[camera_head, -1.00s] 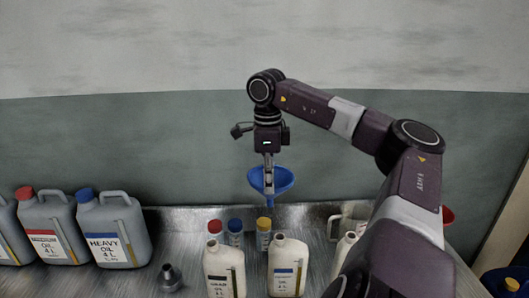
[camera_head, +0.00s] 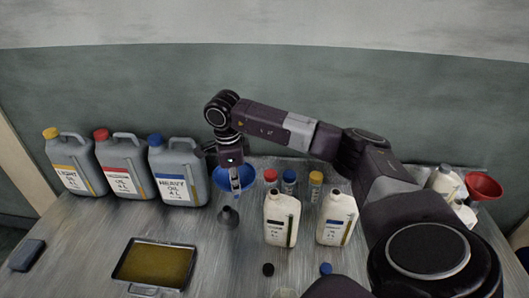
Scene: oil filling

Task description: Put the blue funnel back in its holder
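The blue funnel (camera_head: 246,174) is in the middle of the head view, in front of the wall and beside the heavy oil jug. My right gripper (camera_head: 236,186) comes down from above and is shut on the funnel's wall. The funnel's bowl faces up, and the gripper hides part of it. No other empty holder can be made out. My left gripper is not in view.
Large grey jugs with yellow (camera_head: 72,165), red (camera_head: 121,165) and blue (camera_head: 178,172) caps stand left. White bottles (camera_head: 281,218) (camera_head: 336,218) and small capped tubes (camera_head: 289,182) stand right of the funnel. A tray (camera_head: 155,263) lies front left; a red funnel (camera_head: 483,186) is far right.

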